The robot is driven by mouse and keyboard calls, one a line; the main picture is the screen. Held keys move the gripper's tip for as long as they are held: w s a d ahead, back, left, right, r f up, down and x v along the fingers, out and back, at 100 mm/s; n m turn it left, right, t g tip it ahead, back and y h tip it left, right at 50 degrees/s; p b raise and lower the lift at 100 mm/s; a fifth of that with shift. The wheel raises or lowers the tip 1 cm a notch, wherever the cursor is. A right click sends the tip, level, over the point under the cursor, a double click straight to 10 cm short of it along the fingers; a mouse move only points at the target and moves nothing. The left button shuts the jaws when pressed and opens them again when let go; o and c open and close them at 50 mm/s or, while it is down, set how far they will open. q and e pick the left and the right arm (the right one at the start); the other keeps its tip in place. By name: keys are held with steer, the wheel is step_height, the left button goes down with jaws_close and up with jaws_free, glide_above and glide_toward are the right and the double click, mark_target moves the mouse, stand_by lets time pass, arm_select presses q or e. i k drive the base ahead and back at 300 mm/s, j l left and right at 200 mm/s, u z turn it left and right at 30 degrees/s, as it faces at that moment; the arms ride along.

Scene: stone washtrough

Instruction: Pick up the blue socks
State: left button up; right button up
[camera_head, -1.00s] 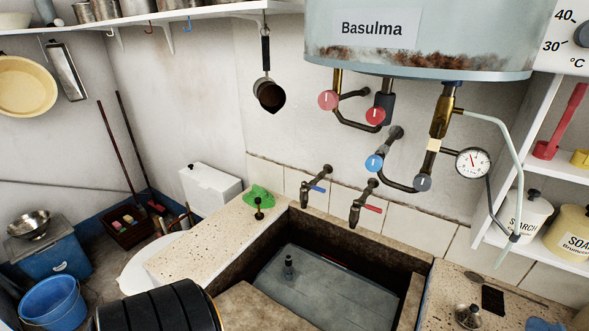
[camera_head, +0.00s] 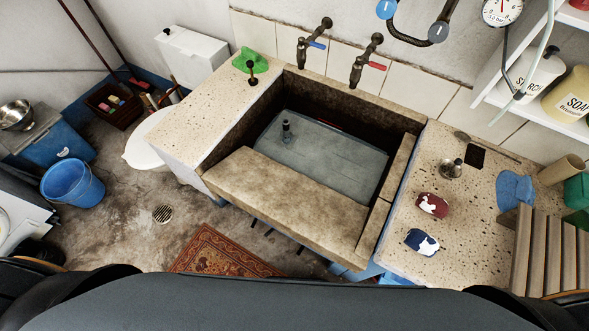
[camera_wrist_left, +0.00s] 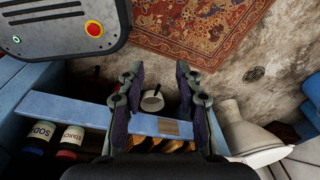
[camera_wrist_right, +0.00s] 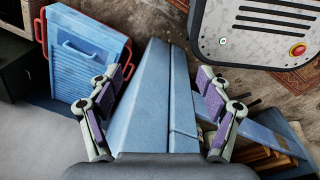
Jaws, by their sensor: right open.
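The blue socks (camera_head: 422,242), a dark blue bundle with a white patch, lie on the speckled stone counter right of the trough in the head view. A similar dark red bundle with white (camera_head: 433,205) lies just behind them. My left gripper (camera_wrist_left: 158,72) is open and empty in the left wrist view, over a blue plank and the floor. My right gripper (camera_wrist_right: 163,78) is open and empty in the right wrist view, over long blue panels. Neither gripper shows in the head view, and the socks show in neither wrist view.
The stone trough (camera_head: 409,146) holds a grey-blue bottom with a dark plug post. A metal bell-like object (camera_head: 452,169), a blue cloth (camera_head: 514,188) and a slatted wooden rack (camera_head: 547,253) surround the bundles. Counter between socks and trough is clear.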

mark_target(422, 243)
steer(key=z, duration=1.7)
